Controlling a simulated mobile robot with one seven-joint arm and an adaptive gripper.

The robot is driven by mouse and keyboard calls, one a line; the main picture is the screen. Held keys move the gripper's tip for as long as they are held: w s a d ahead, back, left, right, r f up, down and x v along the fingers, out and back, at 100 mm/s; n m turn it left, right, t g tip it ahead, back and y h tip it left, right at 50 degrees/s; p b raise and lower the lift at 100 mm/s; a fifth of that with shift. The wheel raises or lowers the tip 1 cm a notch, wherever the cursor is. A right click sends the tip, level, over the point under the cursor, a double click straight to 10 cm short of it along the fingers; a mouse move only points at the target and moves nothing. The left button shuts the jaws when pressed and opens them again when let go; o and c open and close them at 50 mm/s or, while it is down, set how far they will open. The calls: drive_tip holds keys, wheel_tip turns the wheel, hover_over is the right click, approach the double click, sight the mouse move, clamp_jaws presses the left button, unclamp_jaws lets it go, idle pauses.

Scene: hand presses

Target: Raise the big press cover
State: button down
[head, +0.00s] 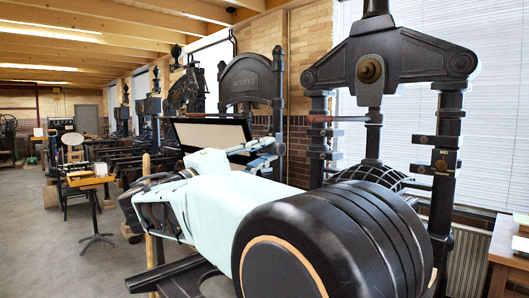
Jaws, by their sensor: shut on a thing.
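The big press cover (212,133) is a cream panel in a dark frame, tilted up in the middle of the head view, behind my arm. My pale arm reaches from the front toward it and hides its lower part and hinge. My gripper (266,148) is small and partly hidden at the right edge of the cover. It is shut at that edge; the exact contact between fingers and frame is too small to make out.
A big black press (383,58) stands close on the right, with thick posts. Another press (250,80) rises behind the cover, and more presses line the wall. A wooden table (510,255) is at the right edge. The grey floor (60,250) at left is largely clear, apart from a small stand (92,182).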

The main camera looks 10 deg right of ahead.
drive_tip(key=shift+s+a+f, duration=0.3)
drive_tip(key=shift+a+f, duration=0.05)
drive_tip(key=shift+f, duration=0.3)
drive_tip(key=c, duration=2)
unclamp_jaws()
drive_tip(key=shift+d, duration=0.1)
drive_tip(key=shift+c, duration=0.2)
drive_tip(key=shift+o, duration=1.2)
drive_tip(key=shift+w+d, duration=0.1)
drive_tip(key=shift+w, duration=0.05)
drive_tip(key=shift+r, duration=0.1)
drive_tip(key=v, duration=1.2)
